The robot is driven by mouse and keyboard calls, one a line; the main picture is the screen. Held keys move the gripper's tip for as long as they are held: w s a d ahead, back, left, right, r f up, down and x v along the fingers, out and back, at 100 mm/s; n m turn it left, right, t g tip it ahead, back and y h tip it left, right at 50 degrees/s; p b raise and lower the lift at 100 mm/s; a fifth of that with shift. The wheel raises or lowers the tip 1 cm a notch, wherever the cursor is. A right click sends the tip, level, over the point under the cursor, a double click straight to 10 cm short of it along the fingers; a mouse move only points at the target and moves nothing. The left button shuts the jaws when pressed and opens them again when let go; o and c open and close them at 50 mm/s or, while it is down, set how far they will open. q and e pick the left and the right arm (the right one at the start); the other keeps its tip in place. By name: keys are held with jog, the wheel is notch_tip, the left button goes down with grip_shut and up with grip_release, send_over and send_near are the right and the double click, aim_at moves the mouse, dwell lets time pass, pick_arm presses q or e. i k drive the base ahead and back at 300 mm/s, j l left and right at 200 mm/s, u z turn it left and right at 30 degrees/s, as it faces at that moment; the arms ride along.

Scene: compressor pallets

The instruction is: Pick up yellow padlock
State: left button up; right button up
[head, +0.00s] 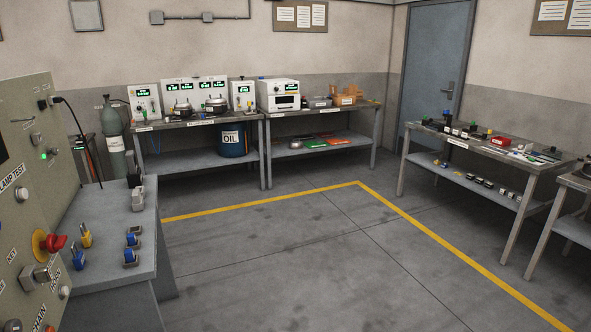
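A small yellow object that looks like the padlock (86,239) is at the left in the head view. It appears to be upright on the grey table (115,212), close to the edge of the control panel. It is small, so its shackle is hard to make out. Neither of my grippers shows in this view, and nothing is seen holding the yellow object.
A blue padlock-like object (78,260) is just below the yellow one. Blue items (131,240) sit to its right. The control panel (25,220) with a red knob (56,242) stands close at left. Workbenches line the back and right; the middle floor (290,240) is clear.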

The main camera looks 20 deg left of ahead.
aim_at(86, 238)
jog(key=i+u, duration=0.75)
jog(key=u, duration=0.2)
jog(key=i+l+u, duration=0.3)
jog(key=u, duration=0.2)
jog(key=i+l+u, duration=0.35)
jog(key=u, duration=0.15)
jog(key=i+l+u, duration=0.2)
jog(key=l+u, duration=0.25)
